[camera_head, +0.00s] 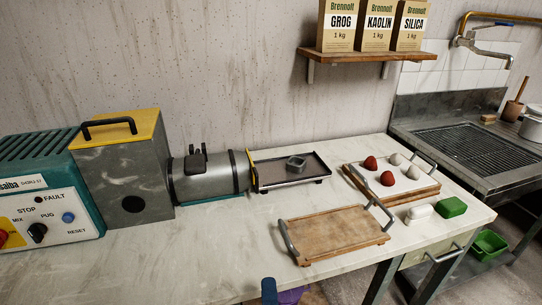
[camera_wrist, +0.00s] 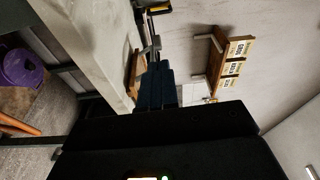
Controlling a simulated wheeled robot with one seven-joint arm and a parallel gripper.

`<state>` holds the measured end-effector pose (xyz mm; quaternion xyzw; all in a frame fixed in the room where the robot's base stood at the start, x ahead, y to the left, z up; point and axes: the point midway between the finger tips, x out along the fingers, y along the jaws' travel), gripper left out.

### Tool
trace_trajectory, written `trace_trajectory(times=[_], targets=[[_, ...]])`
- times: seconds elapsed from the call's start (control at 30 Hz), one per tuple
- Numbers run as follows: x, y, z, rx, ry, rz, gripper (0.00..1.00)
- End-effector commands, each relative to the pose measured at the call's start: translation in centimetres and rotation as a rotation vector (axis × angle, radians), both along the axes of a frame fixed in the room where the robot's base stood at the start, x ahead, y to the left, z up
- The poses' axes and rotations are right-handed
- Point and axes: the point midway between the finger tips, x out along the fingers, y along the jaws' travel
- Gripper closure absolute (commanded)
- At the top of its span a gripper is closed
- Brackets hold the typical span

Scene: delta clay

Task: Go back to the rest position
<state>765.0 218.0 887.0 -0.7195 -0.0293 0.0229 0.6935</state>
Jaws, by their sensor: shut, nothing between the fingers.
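My gripper (camera_wrist: 158,68) shows in the wrist view as dark blue fingers beyond a large black body. The fingers are shut and empty. They point past the edge of the pale worktop (camera_wrist: 98,45) and touch nothing that I can see. In the head view, a small blue piece (camera_head: 268,290) stands at the front edge of the worktop; I cannot tell whether it is a fingertip of mine. The rest of my arm is out of the head view.
The worktop bears a pug mill (camera_head: 208,178), a dark tray (camera_head: 300,178) with a grey block, an empty wooden tray (camera_head: 335,232), and a board (camera_head: 400,188) with red and pale lumps. A purple bucket (camera_wrist: 22,68) stands on the floor. The front left of the worktop is clear.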

Motion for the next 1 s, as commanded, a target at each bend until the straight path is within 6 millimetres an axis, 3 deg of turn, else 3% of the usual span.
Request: trace_trajectory(times=[0.27, 0.57, 0.8, 1.0], targets=[[-2.4, -3.2, -0.2, -0.094, -0.027, -0.017, 1.00], [-7.5, -8.5, 0.0, -0.291, -0.064, -0.042, 1.00], [-15.2, -14.4, 1.4, -0.598, -0.073, -0.051, 1.00], [-22.0, -17.8, 3.5, -0.887, -0.038, -0.028, 1.00]])
